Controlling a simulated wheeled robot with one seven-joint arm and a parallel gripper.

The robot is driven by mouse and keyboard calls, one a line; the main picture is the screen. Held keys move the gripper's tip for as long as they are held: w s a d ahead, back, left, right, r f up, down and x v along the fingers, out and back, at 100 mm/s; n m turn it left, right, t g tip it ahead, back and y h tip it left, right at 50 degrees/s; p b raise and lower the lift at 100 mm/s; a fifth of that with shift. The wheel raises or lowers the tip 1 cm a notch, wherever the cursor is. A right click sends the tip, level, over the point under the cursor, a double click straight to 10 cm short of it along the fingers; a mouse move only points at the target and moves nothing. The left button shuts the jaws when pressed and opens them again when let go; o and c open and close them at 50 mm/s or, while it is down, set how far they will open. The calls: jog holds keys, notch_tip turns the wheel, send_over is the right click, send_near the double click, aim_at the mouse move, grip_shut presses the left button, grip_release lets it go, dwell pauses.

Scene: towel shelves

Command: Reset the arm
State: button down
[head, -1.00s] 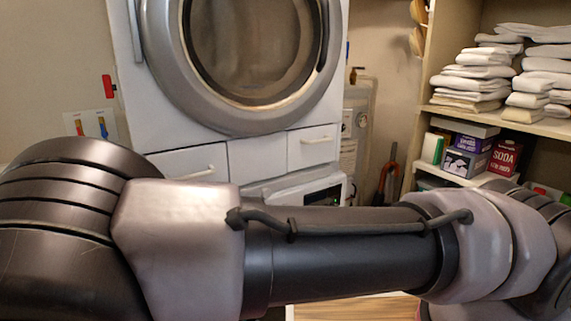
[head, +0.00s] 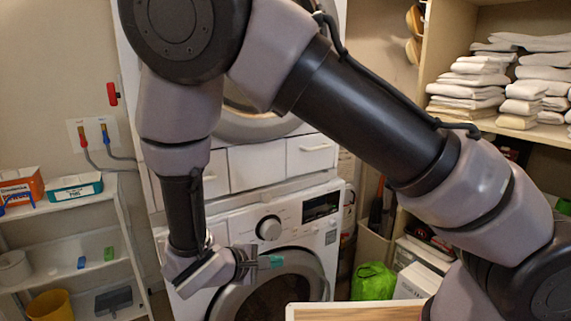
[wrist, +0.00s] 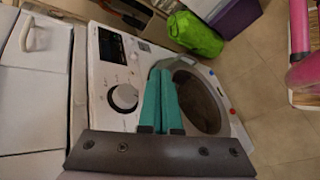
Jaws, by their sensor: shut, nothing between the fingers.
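My gripper (head: 268,262) hangs at the end of my bent arm, in front of the lower washing machine (head: 290,215) in the head view. Its teal fingers also show in the wrist view (wrist: 161,95), side by side and closed, with nothing between them. Behind the fingers in the wrist view are the machine's round door (wrist: 200,100) and its knob (wrist: 124,97). Whether the fingers touch the machine cannot be told; they look apart from it. My arm hides part of the upper machine.
Folded towels (head: 468,85) lie on shelves at the right. A green bag (head: 373,282) sits on the floor beside the machine. A white rack (head: 122,225) with boxes and bins stands at the left. A wooden surface (head: 350,312) is at the bottom front.

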jog(key=w+d+r+m+g+y, duration=0.25)
jog(key=d+r+m+g, duration=0.2)
jog(key=d+r, duration=0.4)
jog(key=w+d+r+m+g+y, duration=0.2)
jog(key=w+d+r+m+g, duration=0.3)
jog(key=r, duration=0.6)
jog(key=s+d+r+m+t+y, duration=0.2)
jog(key=s+d+r+m+t, duration=0.2)
jog(key=d+r, duration=0.3)
jog(key=s+d+r+m+t+y, duration=0.3)
jog(key=d+r, duration=0.4)
jog(key=r, duration=0.3)
jog(key=shift+s+r+m+t, duration=0.2)
jog(key=shift+s+m+t, duration=0.15)
jog(key=shift+s+m, duration=0.65)
jog(key=shift+w+y, duration=0.1)
jog(key=shift+y, duration=0.15)
